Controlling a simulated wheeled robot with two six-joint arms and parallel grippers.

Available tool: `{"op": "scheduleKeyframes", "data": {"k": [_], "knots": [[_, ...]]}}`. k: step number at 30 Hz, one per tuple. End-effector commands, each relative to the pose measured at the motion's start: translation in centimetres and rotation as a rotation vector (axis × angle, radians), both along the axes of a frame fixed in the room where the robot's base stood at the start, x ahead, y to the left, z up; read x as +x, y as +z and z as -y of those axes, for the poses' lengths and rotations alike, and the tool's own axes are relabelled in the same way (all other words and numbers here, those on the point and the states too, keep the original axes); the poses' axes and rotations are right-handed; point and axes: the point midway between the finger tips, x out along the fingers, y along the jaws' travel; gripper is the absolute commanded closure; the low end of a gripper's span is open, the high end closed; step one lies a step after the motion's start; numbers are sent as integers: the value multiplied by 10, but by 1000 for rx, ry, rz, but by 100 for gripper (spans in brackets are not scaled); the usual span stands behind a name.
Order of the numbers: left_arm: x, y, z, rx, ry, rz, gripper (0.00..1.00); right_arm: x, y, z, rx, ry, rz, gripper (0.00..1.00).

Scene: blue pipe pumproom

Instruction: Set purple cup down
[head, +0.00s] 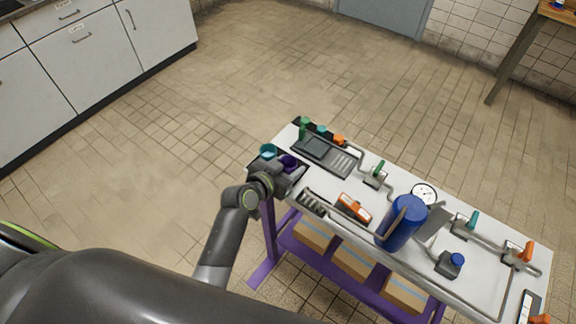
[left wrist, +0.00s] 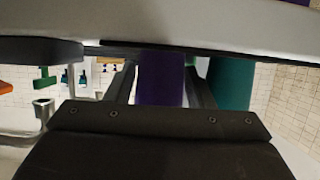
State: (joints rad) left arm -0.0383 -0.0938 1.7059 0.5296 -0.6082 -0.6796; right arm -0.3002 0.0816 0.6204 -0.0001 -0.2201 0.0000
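The purple cup (head: 288,162) is at the left end of the cart top in the head view, beside a teal cup (head: 267,151). My left gripper (head: 287,171) is at the purple cup. In the left wrist view the purple cup (left wrist: 160,80) fills the space between the two fingers (left wrist: 160,90), which look closed against its sides. The teal cup (left wrist: 230,83) stands just right of the right finger there. Whether the purple cup's base touches the surface is hidden. My right gripper is not in view.
The cart (head: 480,284) has a white top and purple frame. Beside the cups lies a dark grey tray (head: 337,160). Further right are a blue cylinder (head: 402,223), a gauge (head: 424,194), pipes and valves. Cardboard boxes (head: 354,262) sit on the lower shelf. Open floor lies left.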

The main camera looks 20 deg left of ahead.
Motion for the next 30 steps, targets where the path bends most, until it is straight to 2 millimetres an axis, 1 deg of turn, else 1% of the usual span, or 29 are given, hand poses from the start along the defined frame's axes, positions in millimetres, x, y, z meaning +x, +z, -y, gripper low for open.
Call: {"op": "scheduleKeyframes", "data": {"k": [8,11,14,24,30], "knots": [[-1,5,0,0,0,1,52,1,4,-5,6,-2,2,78],[-10,7,-4,0,1,0,52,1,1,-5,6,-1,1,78],[-23,12,-9,0,1,1,52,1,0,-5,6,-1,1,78],[-75,35,-28,0,1,1,52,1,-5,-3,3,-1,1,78],[-97,45,-35,1,1,0,52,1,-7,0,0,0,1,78]]}}
